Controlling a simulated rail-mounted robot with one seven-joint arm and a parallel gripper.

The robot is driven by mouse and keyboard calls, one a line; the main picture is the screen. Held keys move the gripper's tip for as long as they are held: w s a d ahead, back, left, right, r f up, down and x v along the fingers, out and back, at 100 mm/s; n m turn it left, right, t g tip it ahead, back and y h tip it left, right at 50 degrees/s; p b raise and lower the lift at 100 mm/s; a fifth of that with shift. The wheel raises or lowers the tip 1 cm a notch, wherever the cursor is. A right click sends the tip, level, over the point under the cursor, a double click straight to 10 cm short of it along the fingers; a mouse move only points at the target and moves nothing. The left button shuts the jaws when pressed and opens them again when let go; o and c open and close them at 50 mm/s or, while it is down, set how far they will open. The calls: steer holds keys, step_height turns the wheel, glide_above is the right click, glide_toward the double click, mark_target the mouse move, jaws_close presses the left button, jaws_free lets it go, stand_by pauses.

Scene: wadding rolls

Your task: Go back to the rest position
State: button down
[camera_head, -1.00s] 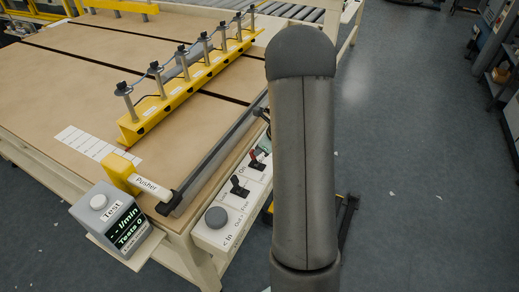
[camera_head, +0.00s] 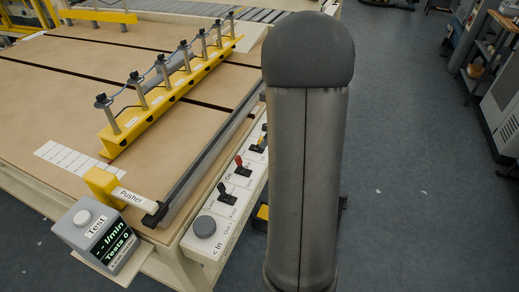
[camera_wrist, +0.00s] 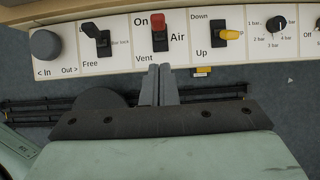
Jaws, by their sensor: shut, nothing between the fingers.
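My gripper (camera_wrist: 160,84) shows in the wrist view with its two grey fingers close together, shut and empty. Its fingertips point at the lower edge of the white control panel (camera_wrist: 182,59), below the red On/Vent air switch (camera_wrist: 157,22); whether they touch the panel I cannot tell. In the head view my arm stands upright at centre right and hides part of the panel and the floor; the gripper itself is hidden there.
The control panel (camera_head: 198,250) runs along the table's front edge, with a grey In/Out knob (camera_head: 205,227) and several switches. A Test box (camera_head: 97,232), a yellow pusher (camera_head: 101,184) and a yellow clamp bar (camera_head: 178,86) are at the left.

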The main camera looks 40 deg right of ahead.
steer(key=shift+s+d+r, duration=0.15)
steer(key=shift+s+r, duration=0.1)
steer(key=shift+r, duration=0.3)
steer(key=s+a+r+n+g, duration=0.1)
steer(key=s+a+r+n, duration=0.15)
steer(key=a+n, duration=0.45)
steer(key=s+a+r+n+g, duration=0.1)
steer(key=s+a+n+g, duration=0.15)
steer(key=a+n, duration=0.45)
steer(key=s+a+n+h, duration=0.3)
steer(key=s+a+n, duration=0.8)
steer(key=s+n, duration=0.3)
steer(key=shift+r+n+g, duration=0.3)
steer(key=shift+n+g, duration=0.15)
steer(key=shift+n, duration=0.35)
